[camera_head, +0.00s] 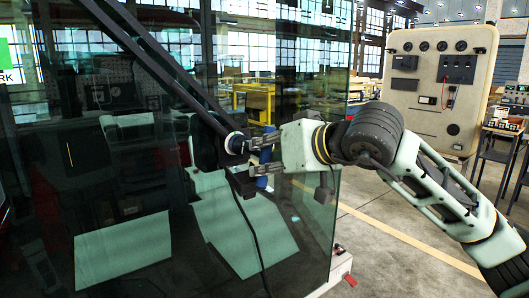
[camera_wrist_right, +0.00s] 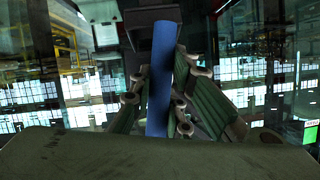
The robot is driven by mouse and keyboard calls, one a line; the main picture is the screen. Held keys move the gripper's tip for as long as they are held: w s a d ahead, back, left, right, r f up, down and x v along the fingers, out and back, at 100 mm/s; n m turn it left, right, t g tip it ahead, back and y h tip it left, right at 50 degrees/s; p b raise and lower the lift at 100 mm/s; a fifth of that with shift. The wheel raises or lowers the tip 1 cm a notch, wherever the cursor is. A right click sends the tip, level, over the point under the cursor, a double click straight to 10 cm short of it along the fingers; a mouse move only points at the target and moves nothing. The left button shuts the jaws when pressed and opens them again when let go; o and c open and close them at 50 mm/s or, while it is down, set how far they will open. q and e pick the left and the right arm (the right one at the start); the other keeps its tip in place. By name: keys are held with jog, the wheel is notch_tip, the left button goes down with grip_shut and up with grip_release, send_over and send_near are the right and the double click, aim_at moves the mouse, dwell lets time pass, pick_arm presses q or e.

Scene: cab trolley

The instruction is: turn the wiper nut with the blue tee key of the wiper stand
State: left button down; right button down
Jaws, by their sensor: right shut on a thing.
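My right gripper (camera_head: 262,158) is shut on the blue tee key (camera_head: 264,156) in front of the dark glass. The key's blue handle shows above and below the fingers. In the right wrist view the blue bar (camera_wrist_right: 160,75) runs between the fingers of my right gripper (camera_wrist_right: 158,105). The wiper pivot (camera_head: 236,142), a round fitting at the lower end of the black wiper arm (camera_head: 165,62), is just left of the fingertips. The wiper nut itself and the key's working end are too small or hidden to make out. My left gripper is not in view.
The glass windscreen (camera_head: 318,130) of the cab fills the left half, with reflections in it. A black cable (camera_head: 250,222) hangs below the pivot. A beige control panel (camera_head: 437,85) stands at the back right. The floor (camera_head: 390,265) at right front is clear.

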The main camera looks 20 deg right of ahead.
jog(key=shift+s+a+r+n, duration=0.1)
jog(key=shift+r+n, duration=0.05)
jog(key=shift+n, duration=0.35)
jog(key=shift+s+d+b, duration=0.2)
jog(key=shift+s+b, duration=0.05)
jog(key=shift+b, duration=0.1)
jog(key=s+d+b, duration=0.2)
jog(key=s, duration=0.4)
jog(key=shift+s+d, duration=0.15)
jog(key=shift+s, duration=0.1)
jog(key=shift+w, duration=0.1)
